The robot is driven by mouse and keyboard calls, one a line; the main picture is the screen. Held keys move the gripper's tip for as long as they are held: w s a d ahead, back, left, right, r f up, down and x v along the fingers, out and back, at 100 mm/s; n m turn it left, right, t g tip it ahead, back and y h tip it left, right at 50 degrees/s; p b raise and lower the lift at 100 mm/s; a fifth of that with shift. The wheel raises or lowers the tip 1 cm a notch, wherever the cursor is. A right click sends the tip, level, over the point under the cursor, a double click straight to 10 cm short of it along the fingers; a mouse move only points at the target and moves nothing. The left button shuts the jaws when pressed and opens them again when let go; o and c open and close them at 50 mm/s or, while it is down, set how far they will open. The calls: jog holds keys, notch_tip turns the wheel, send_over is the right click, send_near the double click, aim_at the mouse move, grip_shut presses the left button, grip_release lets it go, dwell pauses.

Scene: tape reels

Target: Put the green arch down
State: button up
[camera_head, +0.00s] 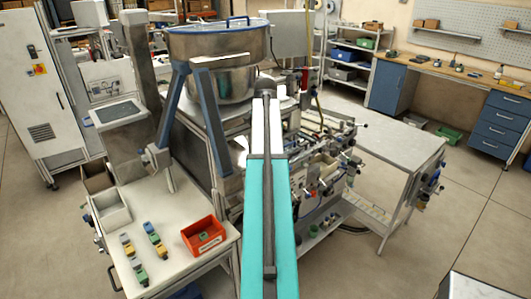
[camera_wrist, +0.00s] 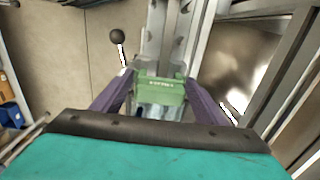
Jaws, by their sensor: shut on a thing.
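The green arch (camera_wrist: 160,93) shows in the middle of the wrist view, with small dark lettering on its face. My gripper (camera_wrist: 159,84) has its two purple fingers on either side of the arch and is shut on it. Behind the arch are grey metal machine parts; I cannot tell whether it touches anything. In the head view my teal and white arm reaches forward to the machine, and neither the gripper nor the held arch can be made out there.
A white table (camera_head: 182,228) at the front left bears a red bin (camera_head: 203,237) with a green piece inside, several small coloured blocks (camera_head: 155,240) and a pale open box (camera_head: 112,212). A large steel bowl (camera_head: 220,45) stands on the machine ahead. A grey table (camera_head: 400,141) to the right looks clear.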

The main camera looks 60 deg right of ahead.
jog(key=shift+f, duration=0.2)
jog(key=o, duration=1.2)
jog(key=shift+f, duration=0.1)
jog(key=shift+c, duration=0.2)
jog(key=shift+s+a, duration=0.1)
jog(key=shift+s+f, duration=0.1)
jog(key=shift+f, duration=0.05)
jog(key=shift+r, duration=0.7)
jog(key=r+b, duration=0.2)
jog(key=r, duration=0.3)
jog(key=r+b, duration=0.2)
jog(key=r, duration=0.3)
jog(key=shift+w, duration=0.2)
jog(key=shift+r+p, duration=1.05)
jog(key=shift+r, duration=0.15)
jog(key=shift+s+f, duration=0.1)
